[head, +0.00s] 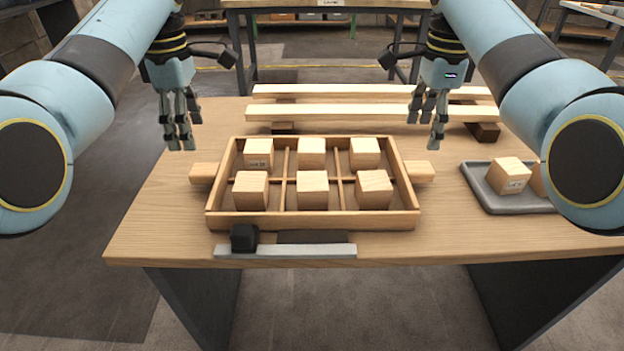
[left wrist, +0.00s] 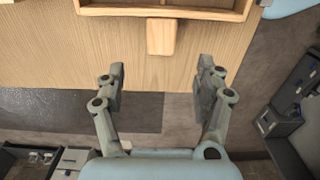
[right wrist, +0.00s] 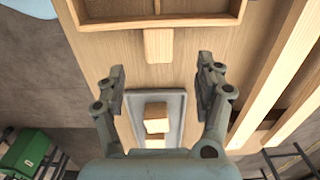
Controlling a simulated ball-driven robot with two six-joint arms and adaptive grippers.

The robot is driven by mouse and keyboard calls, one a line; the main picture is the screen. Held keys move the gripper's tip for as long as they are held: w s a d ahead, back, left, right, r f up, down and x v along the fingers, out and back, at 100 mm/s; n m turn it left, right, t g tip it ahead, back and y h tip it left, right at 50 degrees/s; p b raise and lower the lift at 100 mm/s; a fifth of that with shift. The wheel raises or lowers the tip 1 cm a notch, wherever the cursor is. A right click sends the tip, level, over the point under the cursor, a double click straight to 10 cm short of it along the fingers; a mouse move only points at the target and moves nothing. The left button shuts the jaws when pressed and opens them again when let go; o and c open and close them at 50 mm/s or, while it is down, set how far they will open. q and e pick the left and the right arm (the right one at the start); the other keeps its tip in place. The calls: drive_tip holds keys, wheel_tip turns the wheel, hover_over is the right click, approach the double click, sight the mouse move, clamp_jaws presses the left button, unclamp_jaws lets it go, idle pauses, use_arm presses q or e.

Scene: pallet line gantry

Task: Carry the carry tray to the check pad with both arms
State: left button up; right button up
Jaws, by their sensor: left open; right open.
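The carry tray (head: 310,221) is a wooden divided box on the table, with a wooden block in each of its several compartments. Its left handle (head: 203,173) shows in the left wrist view (left wrist: 162,37), and its right handle (head: 420,171) in the right wrist view (right wrist: 158,46). My left gripper (head: 180,132) is open and empty, above and apart from the left handle. My right gripper (head: 430,122) is open and empty, above and apart from the right handle. A dark flat patch (head: 312,237) at the tray's front edge may be the check pad; I cannot tell.
A pale metal bar (head: 300,251) with a black block (head: 244,237) lies along the table's front edge. A grey shallow tray (head: 500,202) with wooden blocks (head: 508,175) is at the right. Two pale planks (head: 370,112) on dark supports lie behind the carry tray. The table's left side is bare.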

sight(200, 168)
use_arm(q)
wheel_tip(200, 168, down, 10)
drive_tip(key=shift+s+r, duration=0.1)
use_arm(e)
wheel_tip(200, 168, down, 10)
drive_tip(key=shift+r, duration=0.1)
drive_tip(key=shift+s, duration=0.1)
use_arm(q)
clamp_jaws()
use_arm(e)
clamp_jaws()
